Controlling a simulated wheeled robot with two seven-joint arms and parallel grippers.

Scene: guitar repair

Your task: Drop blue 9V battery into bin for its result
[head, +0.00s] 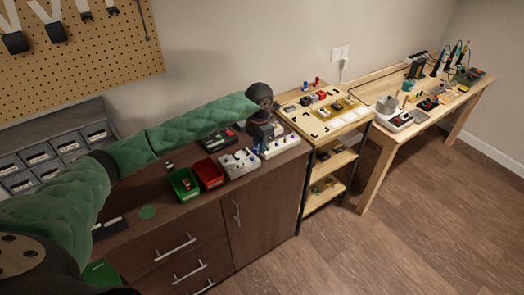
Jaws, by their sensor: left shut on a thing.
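My left gripper (260,144) points down at the back right of the dark wooden cabinet, just over or beside a white strip-shaped device (281,145). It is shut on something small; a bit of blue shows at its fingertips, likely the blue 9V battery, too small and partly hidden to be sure. A green bin (185,184) holding a small item and a red bin (209,174) stand side by side on the cabinet, left of the gripper. My right gripper is out of view.
A grey box with knobs (239,163) stands between the red bin and the gripper. A dark tray (218,139) lies behind. A wooden shelf unit (318,125) and workbench (375,90) stand to the right. Grey drawers (50,150) are at the left.

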